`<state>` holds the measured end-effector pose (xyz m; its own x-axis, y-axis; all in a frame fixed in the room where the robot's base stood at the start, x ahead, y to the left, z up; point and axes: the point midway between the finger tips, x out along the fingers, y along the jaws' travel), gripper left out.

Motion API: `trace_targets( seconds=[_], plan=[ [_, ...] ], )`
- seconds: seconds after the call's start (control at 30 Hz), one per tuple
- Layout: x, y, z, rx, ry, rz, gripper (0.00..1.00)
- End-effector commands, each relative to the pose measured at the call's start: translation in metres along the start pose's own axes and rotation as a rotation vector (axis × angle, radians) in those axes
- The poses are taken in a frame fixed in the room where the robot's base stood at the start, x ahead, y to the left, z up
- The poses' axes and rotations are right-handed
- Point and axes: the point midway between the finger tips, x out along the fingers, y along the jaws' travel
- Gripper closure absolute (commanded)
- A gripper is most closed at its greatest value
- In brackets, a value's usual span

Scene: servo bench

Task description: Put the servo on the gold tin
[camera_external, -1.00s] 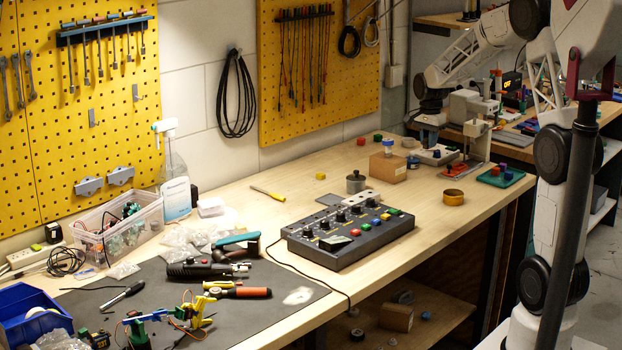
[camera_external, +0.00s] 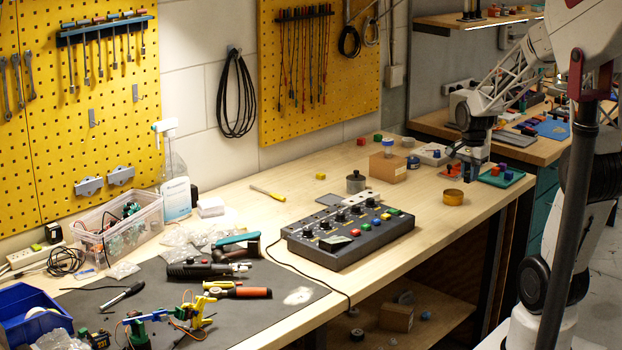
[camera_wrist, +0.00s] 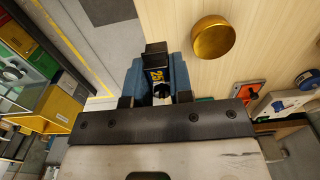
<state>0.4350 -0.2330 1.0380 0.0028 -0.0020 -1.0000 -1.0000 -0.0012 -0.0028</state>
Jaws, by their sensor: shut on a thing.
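The servo (camera_wrist: 156,74), black with a yellow label, sits between the blue fingers of my gripper (camera_wrist: 157,88) in the wrist view. My gripper is shut on it. In the external view my gripper (camera_external: 470,172) hangs over the right end of the bench, above and slightly behind the gold tin; the servo is hard to make out there. The gold tin (camera_external: 453,198) is a short round tin standing on the wood near the bench's front edge. In the wrist view the gold tin (camera_wrist: 213,40) lies to the right of the servo, apart from it.
A green tray (camera_external: 514,181) with small blocks lies right of my gripper. A cardboard box (camera_external: 387,168) and a grey metal pot (camera_external: 355,183) stand left of it. A dark button panel (camera_external: 350,245) fills mid-bench. Bare wood surrounds the tin.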

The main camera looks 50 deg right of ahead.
Motion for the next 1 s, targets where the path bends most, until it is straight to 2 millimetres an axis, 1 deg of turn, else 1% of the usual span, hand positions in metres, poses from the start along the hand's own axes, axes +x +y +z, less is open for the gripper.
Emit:
trace_targets(
  seconds=[0.03, 0.2, 0.3, 0.4, 0.6, 1.0],
  plan=[
    [0.003, 0.011, 0.005, 0.001, 0.000, -0.001, 1.00],
    [0.012, 0.039, 0.018, 0.001, 0.000, 0.001, 1.00],
    [0.017, 0.050, 0.024, 0.001, -0.001, 0.002, 1.00],
    [0.019, 0.057, 0.027, 0.001, -0.001, 0.002, 1.00],
    [0.021, 0.061, 0.029, 0.001, -0.001, 0.003, 1.00],
    [0.021, 0.058, 0.027, 0.001, -0.002, 0.003, 1.00]
  ],
)
